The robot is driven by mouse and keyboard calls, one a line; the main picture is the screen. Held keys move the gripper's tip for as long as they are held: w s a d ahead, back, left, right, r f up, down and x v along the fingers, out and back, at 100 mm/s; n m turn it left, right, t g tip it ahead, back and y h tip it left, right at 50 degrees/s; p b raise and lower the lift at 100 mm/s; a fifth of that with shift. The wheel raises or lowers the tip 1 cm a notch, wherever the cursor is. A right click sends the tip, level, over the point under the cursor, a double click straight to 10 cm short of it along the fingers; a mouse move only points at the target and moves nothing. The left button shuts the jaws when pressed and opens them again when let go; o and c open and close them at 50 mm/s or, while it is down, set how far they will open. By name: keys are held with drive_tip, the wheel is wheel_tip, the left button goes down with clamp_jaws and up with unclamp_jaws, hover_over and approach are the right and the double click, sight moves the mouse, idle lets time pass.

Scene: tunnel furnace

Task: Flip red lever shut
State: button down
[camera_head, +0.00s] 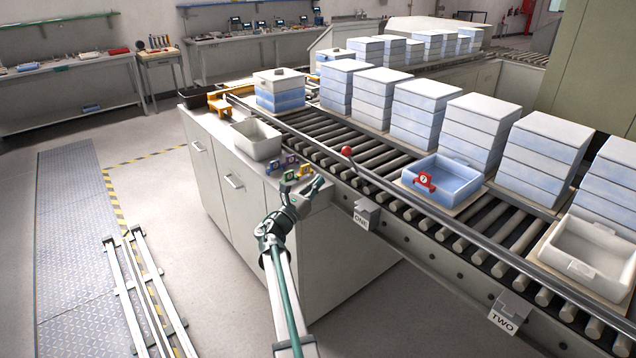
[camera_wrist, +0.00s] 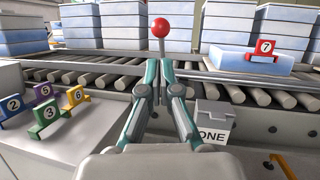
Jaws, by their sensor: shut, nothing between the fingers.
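The red lever shows as a round red knob (camera_head: 347,151) on a thin rod at the near rail of the roller conveyor. In the wrist view the red knob (camera_wrist: 160,28) stands upright just above and beyond my fingertips, and its lower rod is hidden behind them. My gripper (camera_head: 314,187) is beside the conveyor's near edge, over the cabinet corner, in front of and below the knob. In the wrist view my gripper (camera_wrist: 159,72) has its fingertips together with nothing between them. Whether it touches the rod I cannot tell.
A grey box labelled ONE (camera_head: 367,213) hangs on the conveyor side. A blue tray (camera_head: 449,184) with a red number 7 tag (camera_head: 425,181) sits on the rollers (camera_head: 396,205). Several coloured number tags and a white bin (camera_head: 257,138) stand on the cabinet. Stacked boxes line the far side.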

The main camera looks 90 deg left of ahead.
drive_tip(key=p, duration=0.3)
approach(344, 154)
drive_tip(key=x, duration=0.5)
drive_tip(key=shift+x, duration=1.05)
drive_tip(key=shift+a+f, duration=0.1)
